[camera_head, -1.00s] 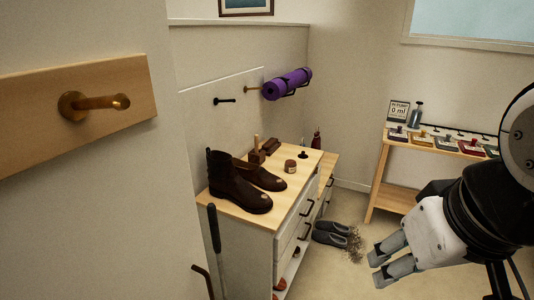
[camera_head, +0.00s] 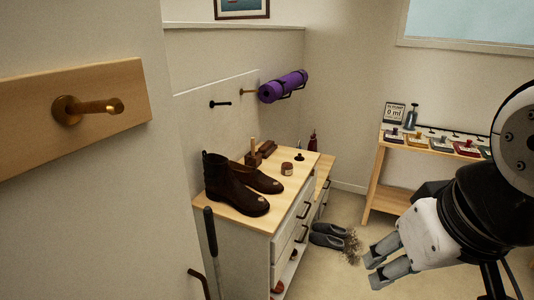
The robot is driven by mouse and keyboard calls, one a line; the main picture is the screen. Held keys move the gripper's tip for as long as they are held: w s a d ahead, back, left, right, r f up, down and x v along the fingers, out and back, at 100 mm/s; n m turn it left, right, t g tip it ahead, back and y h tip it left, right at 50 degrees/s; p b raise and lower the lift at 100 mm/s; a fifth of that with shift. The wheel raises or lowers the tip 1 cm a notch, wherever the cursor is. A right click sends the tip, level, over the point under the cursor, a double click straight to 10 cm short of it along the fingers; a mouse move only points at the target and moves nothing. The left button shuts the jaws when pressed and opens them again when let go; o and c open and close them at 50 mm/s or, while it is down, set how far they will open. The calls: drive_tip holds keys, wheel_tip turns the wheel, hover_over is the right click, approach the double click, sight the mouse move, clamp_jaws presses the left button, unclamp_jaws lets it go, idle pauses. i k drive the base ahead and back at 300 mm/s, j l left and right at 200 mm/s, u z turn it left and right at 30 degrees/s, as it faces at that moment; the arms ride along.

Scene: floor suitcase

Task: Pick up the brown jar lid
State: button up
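A small brown jar (camera_head: 287,170) stands on the wooden top of a white dresser (camera_head: 246,216), right of a pair of dark brown boots. The brown jar lid (camera_head: 287,164) appears to be on top of the jar; it is too small to tell how it is seated. My gripper (camera_head: 371,273) is at the lower right, in front of and right of the dresser, well apart from the jar. Its two grey fingers point left with a gap between them, and nothing shows in the gap.
The boots (camera_head: 230,186), a wooden block (camera_head: 254,158), a brown brush (camera_head: 267,148) and a small dark knob-shaped thing (camera_head: 299,157) share the dresser top. Grey shoes (camera_head: 329,235) lie on the floor. A wooden bench (camera_head: 385,193) stands at right. A wall with a hook (camera_head: 88,108) is close at left.

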sight(299, 158)
drive_tip(key=i+l+u, duration=0.25)
drive_tip(key=i+l, duration=2.15)
